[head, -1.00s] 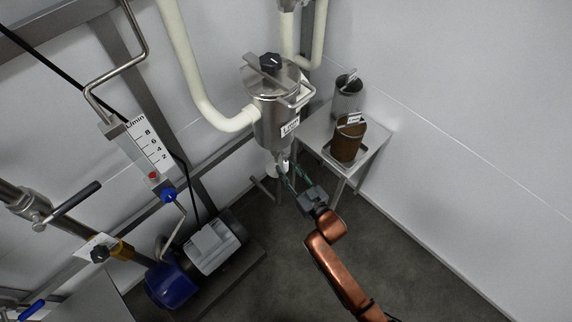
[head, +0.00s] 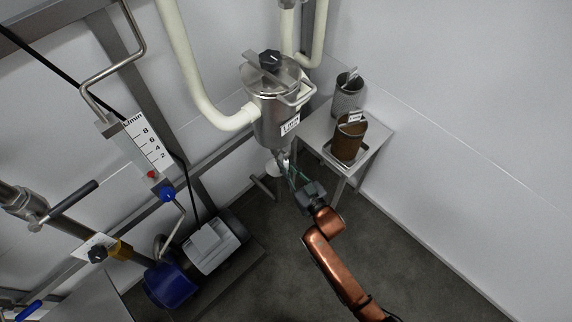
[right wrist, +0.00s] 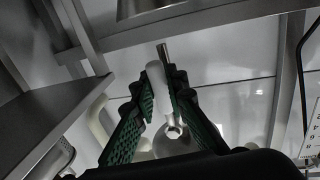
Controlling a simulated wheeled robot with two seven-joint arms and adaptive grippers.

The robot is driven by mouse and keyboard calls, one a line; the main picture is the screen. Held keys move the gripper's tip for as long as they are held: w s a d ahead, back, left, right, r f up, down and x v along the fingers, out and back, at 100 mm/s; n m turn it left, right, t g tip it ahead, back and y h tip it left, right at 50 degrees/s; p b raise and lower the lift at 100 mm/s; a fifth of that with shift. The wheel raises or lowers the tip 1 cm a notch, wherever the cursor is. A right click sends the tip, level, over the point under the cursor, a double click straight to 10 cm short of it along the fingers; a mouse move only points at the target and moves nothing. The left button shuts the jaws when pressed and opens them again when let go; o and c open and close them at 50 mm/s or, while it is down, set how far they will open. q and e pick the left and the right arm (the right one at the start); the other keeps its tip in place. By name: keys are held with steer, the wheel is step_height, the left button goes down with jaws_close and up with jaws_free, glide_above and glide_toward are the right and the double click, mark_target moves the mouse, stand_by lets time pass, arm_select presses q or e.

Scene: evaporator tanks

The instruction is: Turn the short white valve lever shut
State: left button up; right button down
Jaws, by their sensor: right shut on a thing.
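The short white valve lever (right wrist: 157,88) shows in the right wrist view as a pale rounded bar, between the green-padded fingers of my right gripper (right wrist: 162,92). The fingers are shut on it. A metal rod and a round metal fitting show beside and below it. In the head view my right gripper (head: 288,173) is just under the steel tank (head: 275,122), at its bottom outlet. The lever is mostly hidden there by the fingers and outlet. My left gripper is not in view.
A steel side table (head: 374,151) with a brown container (head: 347,141) and a grey one (head: 347,96) stands right of the tank. A pump motor (head: 212,246) sits on the floor at left. White pipes run above. The floor right of my arm is clear.

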steer(key=shift+w+d, duration=0.1)
stand_by(0.6)
steer(key=shift+w+d+r+n+t+y, duration=0.15)
steer(key=shift+w+d+n, duration=0.3)
steer(key=shift+n, duration=0.75)
steer(key=shift+w+d+r+n+t+y, duration=0.1)
steer(key=shift+w+d+r+n+y, duration=0.25)
steer(key=shift+n, duration=0.85)
steer(key=shift+w+d+r+n+t+y, duration=0.1)
steer(key=shift+w+d+n, duration=0.4)
steer(key=shift+n, duration=0.7)
steer(key=c, duration=1.9)
jaws_free()
steer(key=v, duration=1.2)
